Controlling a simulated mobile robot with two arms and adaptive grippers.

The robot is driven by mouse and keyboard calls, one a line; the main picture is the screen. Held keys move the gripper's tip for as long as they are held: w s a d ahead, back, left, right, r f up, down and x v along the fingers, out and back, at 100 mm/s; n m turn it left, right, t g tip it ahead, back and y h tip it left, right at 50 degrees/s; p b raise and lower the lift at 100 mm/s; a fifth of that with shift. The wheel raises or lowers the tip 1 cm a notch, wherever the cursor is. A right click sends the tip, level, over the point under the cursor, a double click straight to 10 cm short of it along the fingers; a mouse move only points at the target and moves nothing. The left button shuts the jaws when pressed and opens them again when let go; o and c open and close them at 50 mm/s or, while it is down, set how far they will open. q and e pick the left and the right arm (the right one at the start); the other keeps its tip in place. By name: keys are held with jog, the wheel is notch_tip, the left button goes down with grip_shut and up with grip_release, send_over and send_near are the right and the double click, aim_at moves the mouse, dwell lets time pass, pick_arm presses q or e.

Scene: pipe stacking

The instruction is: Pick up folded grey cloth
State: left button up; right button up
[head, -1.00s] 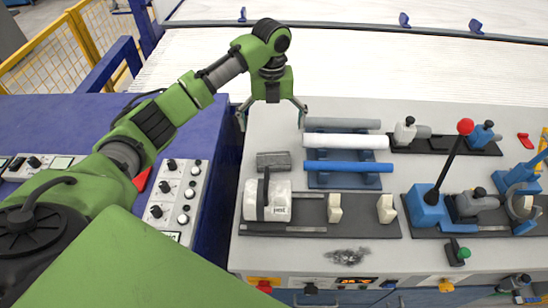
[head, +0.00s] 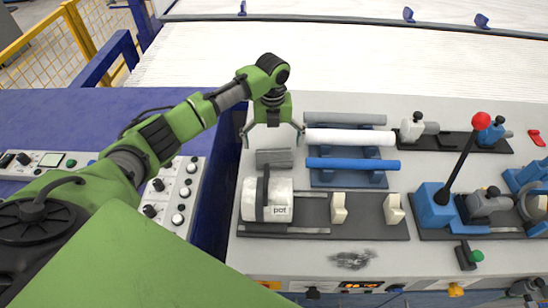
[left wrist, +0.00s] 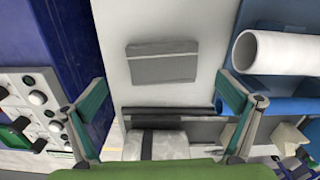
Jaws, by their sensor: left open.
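The folded grey cloth (head: 274,159) lies flat on the light bench top, left of the pipes and behind the clamp fixture. In the left wrist view the cloth (left wrist: 162,64) is a grey rectangle with a lighter line across it. My left gripper (head: 272,137) is open and empty, pointing down above the bench near the cloth's far edge in the head view. In the left wrist view its two fingers (left wrist: 161,92) are spread wider than the cloth, with clear space between them. My right gripper is not in view.
Grey, white (head: 350,137) and blue (head: 352,165) pipes lie on a rack right of the cloth. A fixture with a white cylinder (head: 279,209) stands in front of it. A red-knobbed lever (head: 481,120) stands at right. A control panel (head: 178,195) is at left.

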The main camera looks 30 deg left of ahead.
aim_at(274, 157)
pick_arm(q)
jog(key=f, duration=0.1)
jog(key=f+p, duration=0.1)
jog(key=f, duration=0.2)
jog(key=shift+s+d+f+p, duration=0.1)
jog(key=shift+d+f+p, duration=0.15)
jog(key=shift+f+p, duration=0.1)
jog(key=shift+f, duration=0.45)
jog(key=shift+c, duration=0.4)
jog(key=c, duration=1.1)
